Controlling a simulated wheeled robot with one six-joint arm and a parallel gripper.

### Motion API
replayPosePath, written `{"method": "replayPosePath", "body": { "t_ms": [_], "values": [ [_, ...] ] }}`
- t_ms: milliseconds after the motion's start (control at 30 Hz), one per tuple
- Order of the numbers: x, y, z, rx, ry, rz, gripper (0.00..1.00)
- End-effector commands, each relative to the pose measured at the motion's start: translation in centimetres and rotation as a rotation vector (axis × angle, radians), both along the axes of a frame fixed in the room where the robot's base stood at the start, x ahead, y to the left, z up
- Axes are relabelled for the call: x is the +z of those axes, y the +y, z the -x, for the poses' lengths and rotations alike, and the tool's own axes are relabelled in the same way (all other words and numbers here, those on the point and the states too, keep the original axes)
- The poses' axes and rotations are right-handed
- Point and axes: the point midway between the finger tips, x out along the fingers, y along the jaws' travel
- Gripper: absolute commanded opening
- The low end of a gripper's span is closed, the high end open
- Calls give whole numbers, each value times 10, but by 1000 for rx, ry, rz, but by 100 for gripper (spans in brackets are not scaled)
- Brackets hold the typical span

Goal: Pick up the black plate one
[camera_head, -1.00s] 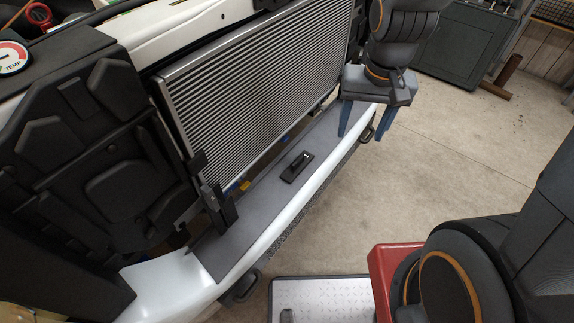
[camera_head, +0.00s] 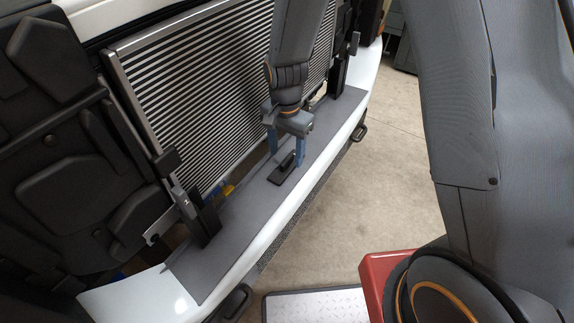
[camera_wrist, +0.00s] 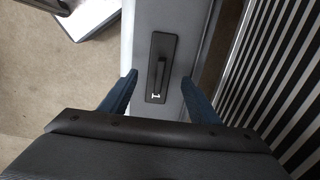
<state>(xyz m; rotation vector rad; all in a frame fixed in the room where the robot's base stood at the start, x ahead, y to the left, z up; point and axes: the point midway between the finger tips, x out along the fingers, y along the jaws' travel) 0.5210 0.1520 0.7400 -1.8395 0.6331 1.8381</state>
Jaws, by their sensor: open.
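The black plate (camera_head: 284,170) is a small dark rectangle with a raised handle-like bar along its middle. It lies flat on the grey strip on top of the white bumper. In the wrist view the black plate (camera_wrist: 161,58) shows with a small white mark near its lower end. My gripper (camera_head: 286,158) is right over the plate, fingers pointing down. In the wrist view the blue fingers of my gripper (camera_wrist: 160,85) are apart, one on each side of the plate's lower end, with gaps between. I cannot tell exactly how high the fingertips are.
A silver finned radiator (camera_head: 190,95) stands upright behind the grey strip (camera_head: 225,225), close to my arm. A black upright bracket (camera_head: 207,222) stands at its lower left corner. The white bumper (camera_head: 310,190) edges the front. Bare floor (camera_head: 390,170) lies beyond.

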Motion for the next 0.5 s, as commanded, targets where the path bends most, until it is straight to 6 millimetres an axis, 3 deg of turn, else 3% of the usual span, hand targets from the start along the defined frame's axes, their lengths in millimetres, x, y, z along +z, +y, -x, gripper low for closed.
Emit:
{"method": "replayPosePath", "body": {
  "t_ms": [200,500],
  "values": [
    [-29,-2,1,0,3,1,56],
    [-36,-1,0,1,1,1,56]
  ]
}}
